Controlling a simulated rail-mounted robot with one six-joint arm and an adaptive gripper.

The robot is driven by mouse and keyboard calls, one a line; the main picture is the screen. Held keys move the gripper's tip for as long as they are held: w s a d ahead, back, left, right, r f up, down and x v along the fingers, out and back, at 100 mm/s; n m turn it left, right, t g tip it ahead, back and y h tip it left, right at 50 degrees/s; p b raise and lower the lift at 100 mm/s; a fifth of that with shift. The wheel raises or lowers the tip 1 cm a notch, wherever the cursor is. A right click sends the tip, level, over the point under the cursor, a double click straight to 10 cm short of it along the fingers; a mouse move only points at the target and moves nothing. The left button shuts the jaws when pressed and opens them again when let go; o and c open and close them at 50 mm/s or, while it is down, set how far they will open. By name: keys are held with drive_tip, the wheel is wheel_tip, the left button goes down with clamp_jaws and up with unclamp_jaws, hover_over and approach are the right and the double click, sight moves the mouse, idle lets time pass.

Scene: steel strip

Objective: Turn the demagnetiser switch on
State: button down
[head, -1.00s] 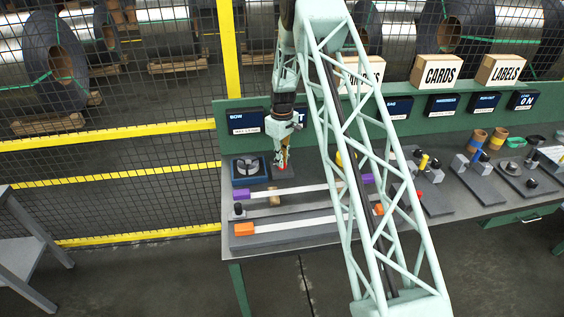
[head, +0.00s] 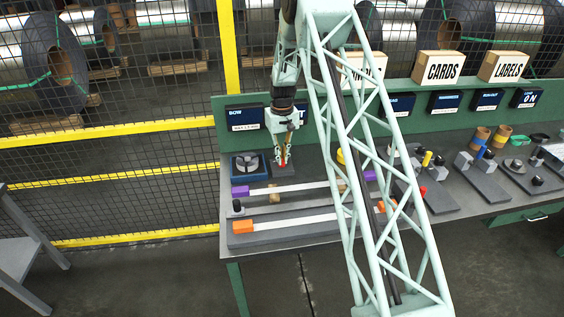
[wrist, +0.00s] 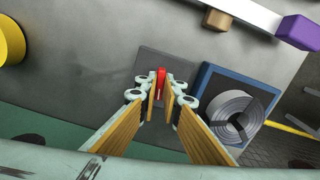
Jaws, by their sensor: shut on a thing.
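The demagnetiser switch shows as a red lever (wrist: 161,82) on a dark grey plate (wrist: 150,65) in the wrist view. In the head view the red lever (head: 283,161) shows at the bench's back left. My gripper (wrist: 161,92) points down over it, with its fingers on either side of the lever, shut on it. In the head view my gripper (head: 284,154) stands just right of a round grey chuck. The lever's base is partly hidden by the fingers.
The grey chuck on its blue base (wrist: 232,108) stands close beside the switch. Long strips with purple (head: 240,192) and orange (head: 243,227) ends lie in front. A yellow round thing (wrist: 10,42) is on the other side. Green back panel with displays (head: 244,115) stands behind.

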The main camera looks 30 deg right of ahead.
drive_tip(key=m+b, duration=0.2)
drive_tip(key=m, duration=0.3)
drive_tip(key=shift+m+b, duration=0.9)
drive_tip(key=shift+m, duration=1.6)
drive_tip(key=c, duration=2.8)
unclamp_jaws()
drive_tip(key=shift+r, duration=0.2)
wheel_tip(320, 180, up, 12)
drive_tip(key=shift+f, duration=0.15)
